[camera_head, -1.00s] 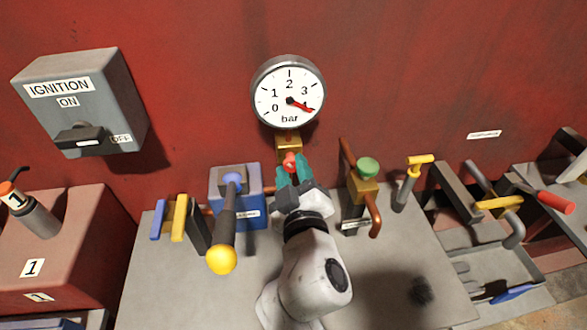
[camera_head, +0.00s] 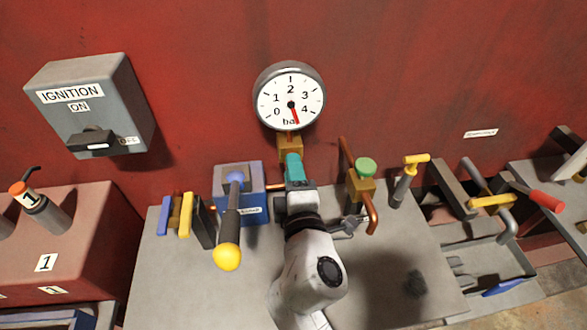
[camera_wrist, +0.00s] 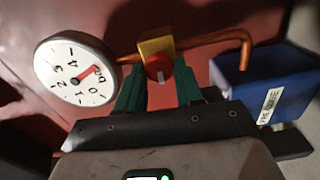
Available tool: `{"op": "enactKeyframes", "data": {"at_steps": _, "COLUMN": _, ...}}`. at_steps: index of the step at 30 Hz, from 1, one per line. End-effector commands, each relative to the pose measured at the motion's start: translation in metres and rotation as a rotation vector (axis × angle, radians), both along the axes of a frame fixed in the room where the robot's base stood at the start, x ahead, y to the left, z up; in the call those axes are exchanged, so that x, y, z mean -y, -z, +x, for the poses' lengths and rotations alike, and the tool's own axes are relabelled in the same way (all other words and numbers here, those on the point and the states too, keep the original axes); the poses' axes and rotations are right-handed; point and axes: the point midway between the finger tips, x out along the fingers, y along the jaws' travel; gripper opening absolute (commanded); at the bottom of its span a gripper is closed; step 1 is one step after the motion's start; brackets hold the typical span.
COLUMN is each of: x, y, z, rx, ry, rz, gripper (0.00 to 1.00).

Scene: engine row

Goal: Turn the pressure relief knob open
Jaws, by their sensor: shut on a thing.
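The red relief knob (camera_wrist: 158,66) sits on a brass block (camera_wrist: 154,46) below the gauge and shows between my fingertips in the wrist view. Its pale mark lines up with my fingers. In the head view my gripper hides the knob, while the brass block (camera_head: 290,148) shows above it. My gripper (camera_head: 293,166) has teal fingers shut on the knob; they also show in the wrist view (camera_wrist: 158,84). The round gauge (camera_head: 273,92) has its red needle pointing down and slightly right, past 4. The wrist view shows the gauge (camera_wrist: 55,74) tilted.
A blue pump box (camera_head: 250,210) with a yellow-balled lever (camera_head: 228,256) stands close left of my gripper. A copper pipe with a green-topped valve (camera_head: 365,168) is close on the right. The ignition box (camera_head: 120,90) hangs at upper left. Bare bench top lies in front.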

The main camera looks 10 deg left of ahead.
Motion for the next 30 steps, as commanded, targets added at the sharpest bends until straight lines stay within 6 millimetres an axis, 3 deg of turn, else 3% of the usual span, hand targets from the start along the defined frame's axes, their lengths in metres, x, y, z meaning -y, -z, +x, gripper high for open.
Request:
{"op": "enactKeyframes", "data": {"at_steps": 22, "x": -0.0012, "y": 0.002, "z": -0.0008, "rx": 0.023, "ry": -0.002, "rz": -0.089, "gripper": 0.05}}
{"op": "enactKeyframes", "data": {"at_steps": 23, "x": -0.0012, "y": 0.0021, "z": -0.0008, "rx": 0.023, "ry": -0.003, "rz": -0.089, "gripper": 0.37}}
{"op": "enactKeyframes", "data": {"at_steps": 30, "x": -0.0007, "y": 0.0013, "z": -0.0004, "rx": 0.024, "ry": -0.001, "rz": -0.088, "gripper": 0.6}}
